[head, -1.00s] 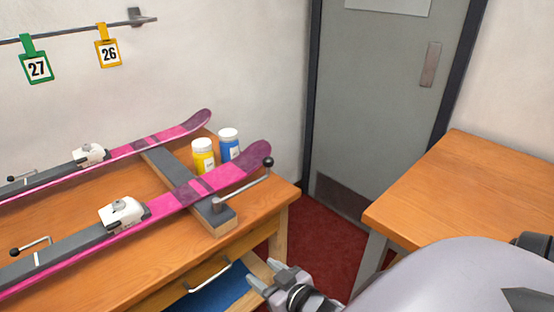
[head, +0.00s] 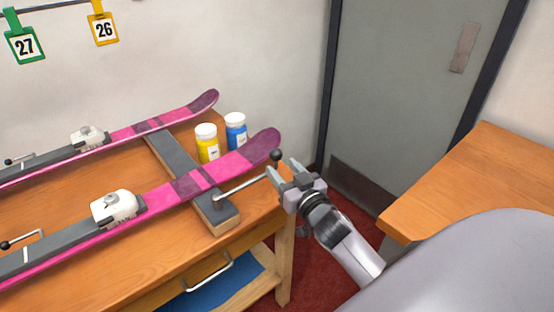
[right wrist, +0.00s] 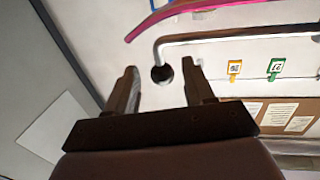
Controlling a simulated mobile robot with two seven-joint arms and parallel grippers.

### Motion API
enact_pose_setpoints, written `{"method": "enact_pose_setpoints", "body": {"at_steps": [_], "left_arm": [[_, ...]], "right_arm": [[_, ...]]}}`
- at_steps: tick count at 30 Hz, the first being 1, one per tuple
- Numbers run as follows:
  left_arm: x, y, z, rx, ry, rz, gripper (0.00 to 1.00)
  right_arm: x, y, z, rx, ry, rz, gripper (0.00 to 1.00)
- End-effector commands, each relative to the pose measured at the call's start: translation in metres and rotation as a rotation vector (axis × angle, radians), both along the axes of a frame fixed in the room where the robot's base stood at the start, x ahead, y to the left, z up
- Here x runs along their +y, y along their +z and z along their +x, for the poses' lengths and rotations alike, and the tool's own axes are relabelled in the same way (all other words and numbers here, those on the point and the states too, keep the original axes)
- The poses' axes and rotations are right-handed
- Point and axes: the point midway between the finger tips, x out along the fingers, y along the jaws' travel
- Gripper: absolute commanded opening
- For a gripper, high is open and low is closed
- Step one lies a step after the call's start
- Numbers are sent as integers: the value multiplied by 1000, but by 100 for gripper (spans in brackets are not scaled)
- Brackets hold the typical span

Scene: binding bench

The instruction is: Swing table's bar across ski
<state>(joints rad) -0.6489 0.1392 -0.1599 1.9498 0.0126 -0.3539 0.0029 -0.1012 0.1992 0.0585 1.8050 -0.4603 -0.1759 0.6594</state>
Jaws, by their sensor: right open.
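The near pink ski (head: 182,193) lies on the table (head: 110,264) with its tip over a grey-topped cross block (head: 186,176). The metal bar (head: 243,188) is pivoted at the block's front end and points out to the right, beside the ski tip rather than across it. Its upturned end carries a black knob (head: 275,155). My right gripper (head: 282,167) is open and empty at the knob. In the right wrist view the knob (right wrist: 161,74) shows between the two fingertips, with no visible contact. My left gripper is not in view.
A second pink ski (head: 150,131) lies behind, parallel. A yellow bottle (head: 208,146) and a blue bottle (head: 236,133) stand by the ski tips. Another knobbed bar (head: 22,240) sits at the left. A drawer handle (head: 210,276) is below. A second table (head: 470,185) stands right.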

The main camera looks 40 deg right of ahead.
Motion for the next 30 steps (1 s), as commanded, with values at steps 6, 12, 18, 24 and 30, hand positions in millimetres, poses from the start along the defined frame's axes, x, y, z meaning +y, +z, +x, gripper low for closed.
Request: {"method": "enact_pose_setpoints", "body": {"at_steps": [6, 12, 18, 24, 30], "left_arm": [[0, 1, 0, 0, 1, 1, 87], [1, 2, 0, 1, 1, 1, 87], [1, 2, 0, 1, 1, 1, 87], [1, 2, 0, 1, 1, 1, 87], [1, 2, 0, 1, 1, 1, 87]], "right_arm": [[-3, 0, 29, 0, 1, -1, 53], [-5, 0, 42, 1, 1, -1, 53], [-5, -1, 45, 2, 1, -2, 53], [-5, -1, 45, 2, 1, -1, 30], [-5, 0, 45, 0, 2, -1, 0]]}}
